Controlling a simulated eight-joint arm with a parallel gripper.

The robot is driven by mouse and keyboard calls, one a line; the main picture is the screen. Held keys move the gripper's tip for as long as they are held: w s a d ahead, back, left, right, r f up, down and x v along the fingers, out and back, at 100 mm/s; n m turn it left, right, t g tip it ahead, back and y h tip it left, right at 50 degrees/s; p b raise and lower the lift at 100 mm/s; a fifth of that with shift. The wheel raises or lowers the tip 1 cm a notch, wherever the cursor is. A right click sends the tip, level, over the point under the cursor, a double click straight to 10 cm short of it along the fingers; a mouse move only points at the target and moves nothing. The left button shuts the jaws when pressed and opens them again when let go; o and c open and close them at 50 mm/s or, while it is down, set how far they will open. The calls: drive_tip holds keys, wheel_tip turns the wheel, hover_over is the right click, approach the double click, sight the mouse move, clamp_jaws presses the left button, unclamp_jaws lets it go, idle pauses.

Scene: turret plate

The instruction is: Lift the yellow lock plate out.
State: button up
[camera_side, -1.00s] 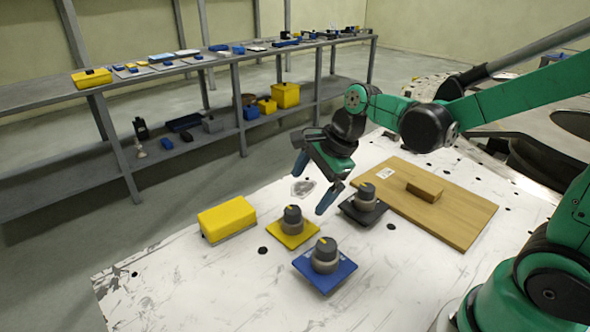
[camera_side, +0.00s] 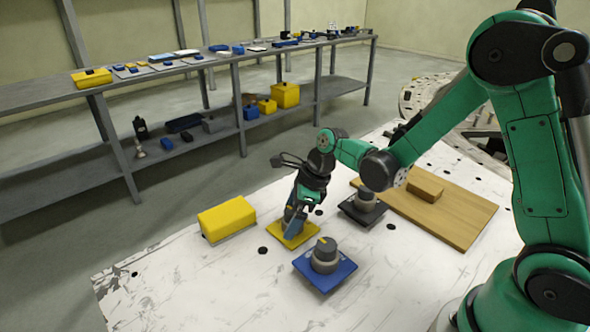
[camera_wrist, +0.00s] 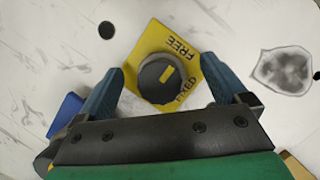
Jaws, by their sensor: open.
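The yellow lock plate (camera_side: 306,233) lies on the white table and bears a dark round knob. In the wrist view the plate (camera_wrist: 149,37) shows the words FREE and FIXED, and its knob (camera_wrist: 158,80) has a yellow pointer line aimed roughly between the words. My gripper (camera_side: 293,228) is above the plate, pointing down, and partly hides the knob in the side view. In the wrist view its blue fingers (camera_wrist: 160,75) are apart, one on each side of the knob, with gaps showing. I cannot tell their exact height.
A blue plate with a knob (camera_side: 340,275) sits in front, and a black plate with a knob (camera_side: 375,216) to the right. A yellow box (camera_side: 226,218) lies to the left. A wooden board (camera_side: 455,226) bearing a wooden block (camera_side: 424,187) is at the back right.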

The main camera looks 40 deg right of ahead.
clamp_jaws()
idle(0.3)
drive_tip(key=shift+r, duration=0.1)
